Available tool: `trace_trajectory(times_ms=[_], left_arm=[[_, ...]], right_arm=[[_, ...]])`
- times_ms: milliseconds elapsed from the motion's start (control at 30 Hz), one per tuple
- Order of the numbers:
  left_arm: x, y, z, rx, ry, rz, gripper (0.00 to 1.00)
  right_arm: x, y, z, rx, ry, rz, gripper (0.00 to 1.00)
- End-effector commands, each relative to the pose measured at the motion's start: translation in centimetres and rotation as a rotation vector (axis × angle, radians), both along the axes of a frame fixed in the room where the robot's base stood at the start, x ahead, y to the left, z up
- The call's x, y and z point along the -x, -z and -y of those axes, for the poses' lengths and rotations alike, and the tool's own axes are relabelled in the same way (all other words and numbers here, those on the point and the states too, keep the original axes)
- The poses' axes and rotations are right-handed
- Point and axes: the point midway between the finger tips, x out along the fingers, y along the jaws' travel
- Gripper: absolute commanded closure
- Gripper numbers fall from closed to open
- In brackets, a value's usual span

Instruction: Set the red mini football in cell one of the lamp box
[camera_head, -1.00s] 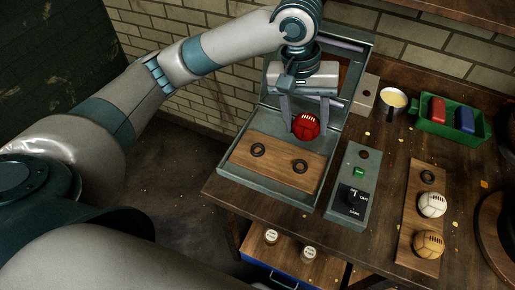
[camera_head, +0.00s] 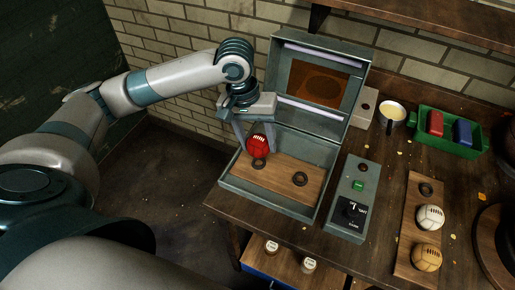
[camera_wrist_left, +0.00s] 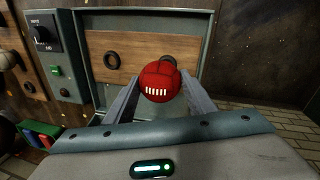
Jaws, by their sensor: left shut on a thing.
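The red mini football (camera_head: 258,145) is held between the fingers of my left gripper (camera_head: 257,148), just above the left ring of the lamp box. It also shows in the left wrist view (camera_wrist_left: 160,81), with white lacing on it, between the two fingers. The lamp box (camera_head: 272,203) is open, with its lid raised at the back. Its wooden board has a left ring (camera_head: 258,163), partly hidden by the ball, and a bare right ring (camera_head: 300,179). I cannot tell whether the ball touches the left ring. My right gripper is not in view.
A control box (camera_head: 352,195) with a green button and a dial stands right of the lamp box. A wooden strip (camera_head: 405,260) holds a white ball (camera_head: 430,217), a tan ball (camera_head: 427,257) and an empty ring. A cup (camera_head: 393,111) and green tray (camera_head: 449,141) stand behind.

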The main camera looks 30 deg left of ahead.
Motion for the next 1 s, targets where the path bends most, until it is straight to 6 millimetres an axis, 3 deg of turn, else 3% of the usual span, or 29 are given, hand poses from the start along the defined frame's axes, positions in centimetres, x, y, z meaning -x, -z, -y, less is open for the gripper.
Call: trace_trajectory(times_ms=[367,700,1000], left_arm=[[0.0,0.3,0.0,0.0,0.0,-0.001,0.75],[0.0,3.8,0.0,0.0,0.0,0.0,0.75],[0.0,4.0,0.0,0.001,0.001,0.001,0.75]], right_arm=[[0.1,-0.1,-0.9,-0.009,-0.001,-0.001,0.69],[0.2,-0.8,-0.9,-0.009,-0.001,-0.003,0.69],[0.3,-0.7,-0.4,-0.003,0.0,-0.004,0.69]])
